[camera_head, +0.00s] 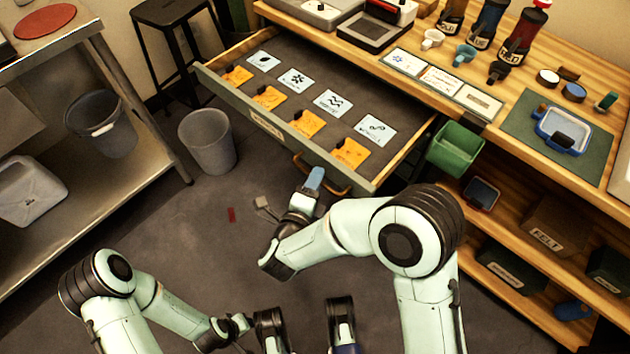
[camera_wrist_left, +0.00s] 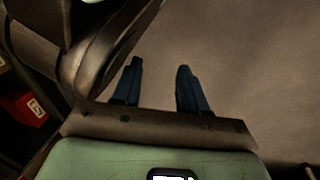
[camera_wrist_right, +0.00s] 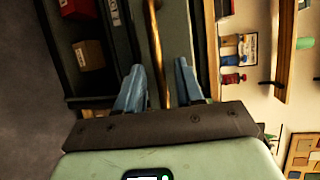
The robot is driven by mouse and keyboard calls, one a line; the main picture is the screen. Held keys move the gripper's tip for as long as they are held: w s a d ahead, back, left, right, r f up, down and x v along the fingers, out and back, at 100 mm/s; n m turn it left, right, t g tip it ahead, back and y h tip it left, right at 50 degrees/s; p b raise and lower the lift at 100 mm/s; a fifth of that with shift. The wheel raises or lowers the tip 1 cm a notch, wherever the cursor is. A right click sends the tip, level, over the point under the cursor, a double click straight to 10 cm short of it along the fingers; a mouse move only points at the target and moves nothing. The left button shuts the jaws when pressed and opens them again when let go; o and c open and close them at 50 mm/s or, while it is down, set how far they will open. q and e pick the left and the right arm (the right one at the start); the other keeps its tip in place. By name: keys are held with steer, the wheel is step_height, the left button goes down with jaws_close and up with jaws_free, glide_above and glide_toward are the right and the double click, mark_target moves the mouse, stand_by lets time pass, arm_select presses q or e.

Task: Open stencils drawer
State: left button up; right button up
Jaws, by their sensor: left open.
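The stencils drawer (camera_head: 228,98) is pulled well out from under the wooden worktop, with orange and white stencil cards lying in it. A small label is on its front; I cannot read it clearly. Its brass handle (camera_head: 335,188) is at the right part of the front. My right gripper (camera_head: 314,178) is at the handle. In the right wrist view, the brass handle bar (camera_wrist_right: 156,45) runs between the fingers of my right gripper (camera_wrist_right: 160,68), with gaps on both sides. My left gripper (camera_wrist_left: 160,68) is open and empty over the floor.
A green bin (camera_head: 455,148) hangs beside the drawer's right end. A grey waste bin (camera_head: 207,140) stands on the floor left of the drawer, near a black stool (camera_head: 170,15). A metal table (camera_head: 60,60) is at the left. Open floor lies in front.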

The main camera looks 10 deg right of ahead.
arm_select(q)
steer(key=w+r+t+p, duration=0.1)
steer(key=w+r+p, duration=0.1)
steer(key=w+r, duration=0.2)
steer(key=shift+w+d+t, duration=0.25)
steer(key=shift+d+t, duration=0.05)
steer(key=shift+d, duration=0.05)
arm_select(e)
steer(key=v, duration=1.3)
steer(key=shift+s, duration=0.2)
steer(key=shift+a, duration=0.1)
